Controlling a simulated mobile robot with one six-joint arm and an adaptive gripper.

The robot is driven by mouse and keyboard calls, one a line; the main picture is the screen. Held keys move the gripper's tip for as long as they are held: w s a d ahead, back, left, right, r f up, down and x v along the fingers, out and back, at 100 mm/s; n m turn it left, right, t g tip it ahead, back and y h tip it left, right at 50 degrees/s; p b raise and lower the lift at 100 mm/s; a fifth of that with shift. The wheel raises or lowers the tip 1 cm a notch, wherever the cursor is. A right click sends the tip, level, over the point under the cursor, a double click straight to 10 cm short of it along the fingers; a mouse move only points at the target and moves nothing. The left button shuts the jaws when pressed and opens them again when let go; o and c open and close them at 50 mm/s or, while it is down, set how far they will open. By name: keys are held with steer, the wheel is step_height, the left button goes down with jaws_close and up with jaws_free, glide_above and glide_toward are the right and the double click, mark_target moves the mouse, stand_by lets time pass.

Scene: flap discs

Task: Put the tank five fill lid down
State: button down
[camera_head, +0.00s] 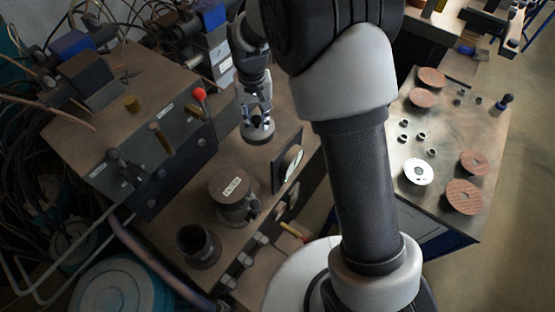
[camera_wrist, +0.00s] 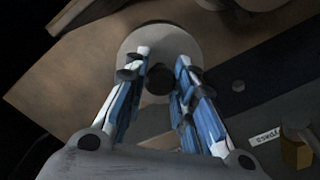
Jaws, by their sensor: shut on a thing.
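The lid is a round grey disc with a dark knob. In the wrist view the lid (camera_wrist: 150,37) lies between and beyond my fingertips, and my gripper (camera_wrist: 160,70) is shut on its knob. In the head view my gripper (camera_head: 257,118) points down over the brown bench, with the lid (camera_head: 258,136) under it. I cannot tell whether the lid touches the bench. A labelled cylindrical pot with a brown top (camera_head: 233,184) and a dark open-topped cylinder (camera_head: 198,246) stand nearer on the bench; their label is too small to read surely.
An upright dark panel with a round face (camera_head: 290,160) stands close right of the lid. A control box with a red knob (camera_head: 199,94) is on the left. Brown bench top (camera_head: 180,205) is bare around the pot. A metal table (camera_head: 440,130) with flap discs is at right.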

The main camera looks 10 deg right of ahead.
step_height(320, 180, down, 20)
steer(key=b, duration=0.5)
steer(key=shift+w+d+b, duration=0.1)
steer(key=shift+d+b, duration=0.05)
steer(key=shift+b, duration=0.25)
steer(key=shift+f, duration=0.15)
steer(key=shift+f, duration=0.2)
steer(key=c, duration=1.3)
jaws_free()
steer(key=shift+r, duration=0.1)
steer(key=shift+c, duration=0.2)
step_height(320, 180, up, 12)
steer(key=p, duration=0.4)
steer(key=shift+r, duration=0.25)
